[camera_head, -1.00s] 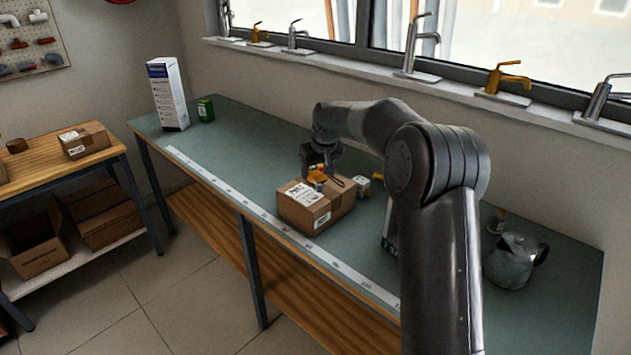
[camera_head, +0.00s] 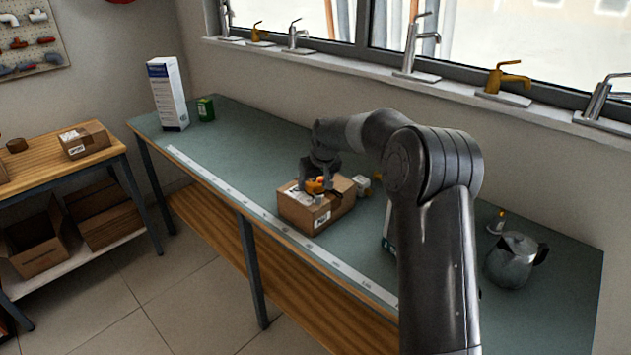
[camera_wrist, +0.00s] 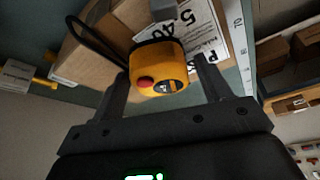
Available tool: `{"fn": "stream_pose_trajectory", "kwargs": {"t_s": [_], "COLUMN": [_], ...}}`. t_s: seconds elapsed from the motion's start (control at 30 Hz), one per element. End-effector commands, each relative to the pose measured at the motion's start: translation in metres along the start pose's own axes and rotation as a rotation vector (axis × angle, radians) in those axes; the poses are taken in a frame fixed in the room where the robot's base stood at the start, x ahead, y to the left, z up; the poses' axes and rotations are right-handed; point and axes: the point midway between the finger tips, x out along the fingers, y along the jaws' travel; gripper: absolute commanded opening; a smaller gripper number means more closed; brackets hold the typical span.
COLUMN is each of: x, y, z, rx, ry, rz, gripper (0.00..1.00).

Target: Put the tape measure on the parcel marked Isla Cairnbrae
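The tape measure (camera_wrist: 160,72) is yellow with a red button and a black strap loop. In the head view the tape measure (camera_head: 315,186) shows as a small orange shape at the top of a brown parcel (camera_head: 298,212). My gripper (camera_wrist: 163,68) has one finger on each side of it and appears shut on it, though a narrow gap shows by the right finger. In the wrist view the parcel's white label (camera_wrist: 205,35) is partly covered by the tape measure, and no name can be read. Whether the tape measure rests on the parcel is hard to tell.
Another parcel (camera_head: 84,140) lies on the side table. The green bench is clear left of the parcel.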

Motion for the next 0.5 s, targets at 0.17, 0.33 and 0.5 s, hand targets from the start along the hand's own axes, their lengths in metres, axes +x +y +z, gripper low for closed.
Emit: {"fn": "stream_pose_trajectory", "kwargs": {"t_s": [0.17, 0.33, 0.5], "x": [0.000, -0.003, -0.026], "y": [0.000, 0.000, 0.001], "z": [0.000, -0.001, -0.002], "rx": [0.000, 0.000, 0.000], "ry": [0.000, 0.001, 0.003], "rz": [0.000, 0.000, 0.002], "gripper": [0.76, 0.76, 0.76]}}
